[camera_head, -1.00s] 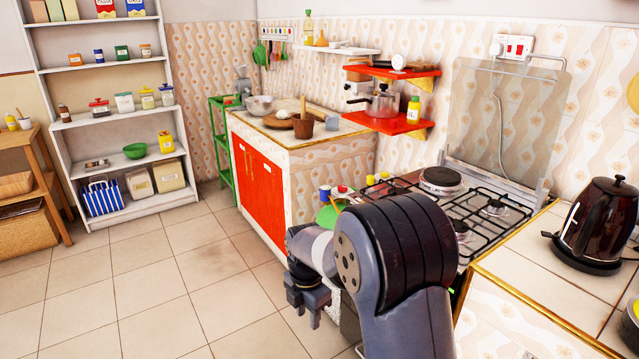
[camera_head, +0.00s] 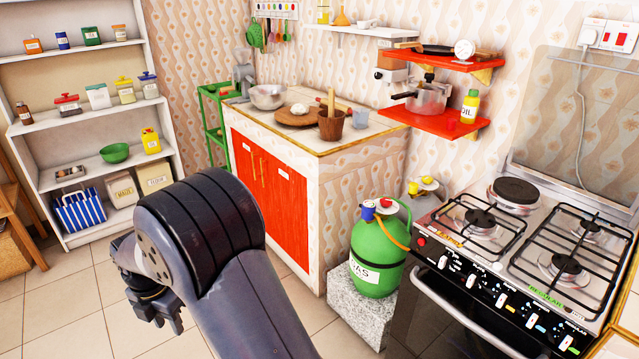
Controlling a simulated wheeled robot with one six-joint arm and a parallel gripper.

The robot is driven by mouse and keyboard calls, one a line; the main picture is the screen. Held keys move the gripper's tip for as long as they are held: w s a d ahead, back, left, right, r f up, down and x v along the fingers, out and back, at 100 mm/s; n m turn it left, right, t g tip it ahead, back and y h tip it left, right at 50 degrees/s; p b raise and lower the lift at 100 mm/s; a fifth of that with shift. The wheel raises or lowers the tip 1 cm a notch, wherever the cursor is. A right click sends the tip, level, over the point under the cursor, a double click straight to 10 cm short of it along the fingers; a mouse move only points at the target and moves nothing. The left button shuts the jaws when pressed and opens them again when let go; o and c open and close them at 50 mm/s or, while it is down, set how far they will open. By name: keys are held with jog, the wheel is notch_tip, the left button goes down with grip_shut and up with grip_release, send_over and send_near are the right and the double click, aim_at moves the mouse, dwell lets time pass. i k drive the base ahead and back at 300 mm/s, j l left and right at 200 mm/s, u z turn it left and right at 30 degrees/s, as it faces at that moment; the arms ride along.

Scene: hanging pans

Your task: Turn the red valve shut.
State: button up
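A green gas cylinder (camera_head: 376,255) with a white label stands upright on a speckled block (camera_head: 352,312) beside the stove. A small red valve (camera_head: 386,203) sits on its top, next to a blue part (camera_head: 368,211) where an orange hose (camera_head: 397,236) runs toward the stove. My gripper (camera_head: 165,318) hangs at the lower left over the floor, well to the left of the cylinder and apart from it. Its fingers are small and dark in the picture, and whether they are apart or closed is unclear. Nothing shows in them.
The gas stove (camera_head: 500,270) stands right of the cylinder. A tiled counter with red doors (camera_head: 270,190) stands behind and to the left. A red shelf (camera_head: 435,121) with a pot hangs above the cylinder. The floor (camera_head: 70,315) at the left is open.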

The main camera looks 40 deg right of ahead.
aim_at(385, 202)
jog(key=i+l+z, duration=0.1)
jog(key=i+z, duration=0.5)
jog(key=z, duration=0.25)
jog(key=i+j+z, duration=0.1)
jog(key=i+z, duration=0.3)
jog(key=i+j+z, duration=0.15)
jog(key=z, duration=0.3)
jog(key=i+z, duration=0.3)
jog(key=z, duration=0.15)
jog(key=i+j+z, duration=0.1)
jog(key=i+z, duration=0.25)
jog(key=z, duration=0.15)
